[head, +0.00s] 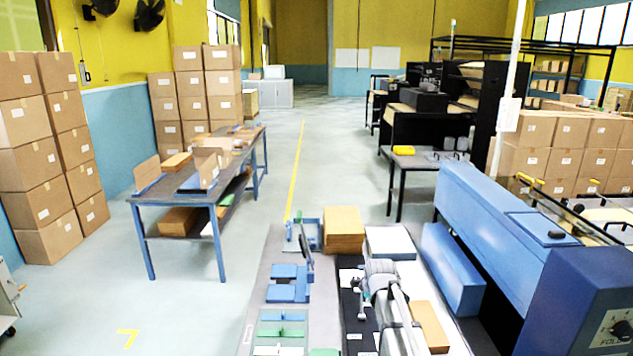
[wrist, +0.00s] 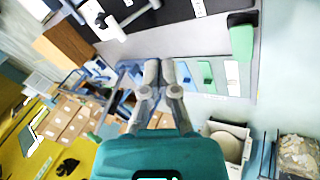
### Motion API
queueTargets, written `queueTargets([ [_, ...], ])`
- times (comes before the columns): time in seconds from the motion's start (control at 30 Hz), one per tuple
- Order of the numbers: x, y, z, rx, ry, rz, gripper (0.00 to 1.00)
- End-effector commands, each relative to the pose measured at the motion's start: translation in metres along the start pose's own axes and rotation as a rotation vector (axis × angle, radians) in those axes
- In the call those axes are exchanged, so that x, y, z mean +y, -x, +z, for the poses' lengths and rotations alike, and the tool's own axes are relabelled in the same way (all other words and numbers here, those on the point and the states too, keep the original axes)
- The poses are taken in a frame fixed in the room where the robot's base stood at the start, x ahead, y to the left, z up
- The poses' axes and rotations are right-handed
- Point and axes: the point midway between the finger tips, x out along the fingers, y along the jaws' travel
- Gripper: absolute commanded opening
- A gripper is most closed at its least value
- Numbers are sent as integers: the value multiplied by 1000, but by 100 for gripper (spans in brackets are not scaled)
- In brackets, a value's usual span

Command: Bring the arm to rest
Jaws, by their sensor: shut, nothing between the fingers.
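My gripper (wrist: 159,70) shows in the wrist view with its two grey fingers close together, pointing up the picture from the teal body. Nothing is held between them. The fingertips appear in front of the edge of a grey bench, and I cannot tell how far above or beyond it they are. In the head view my grey arm (head: 396,318) rises over the bench (head: 262,268) at the bottom centre. My fingertips cannot be made out clearly there.
The bench holds blue blocks (head: 287,292), a brown stack (head: 343,228) and a white stack (head: 390,241). A large blue machine (head: 510,225) stands at its right. A blue-legged table (head: 188,200) with cartons stands left. The floor (head: 290,185) between is clear.

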Motion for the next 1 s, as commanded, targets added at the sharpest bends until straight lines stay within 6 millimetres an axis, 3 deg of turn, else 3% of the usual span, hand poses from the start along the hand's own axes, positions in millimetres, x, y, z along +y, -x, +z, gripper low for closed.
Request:
queueTargets([
  [0.03,-19,8,8,-12,-65,-26,0],
  [0.1,-39,16,16,-34,-166,-65,0],
  [0.6,-177,80,74,-293,-870,-258,0],
  [0.8,-213,99,88,-396,-1064,-283,0],
  [1.0,-224,105,93,-437,-1135,-288,0],
])
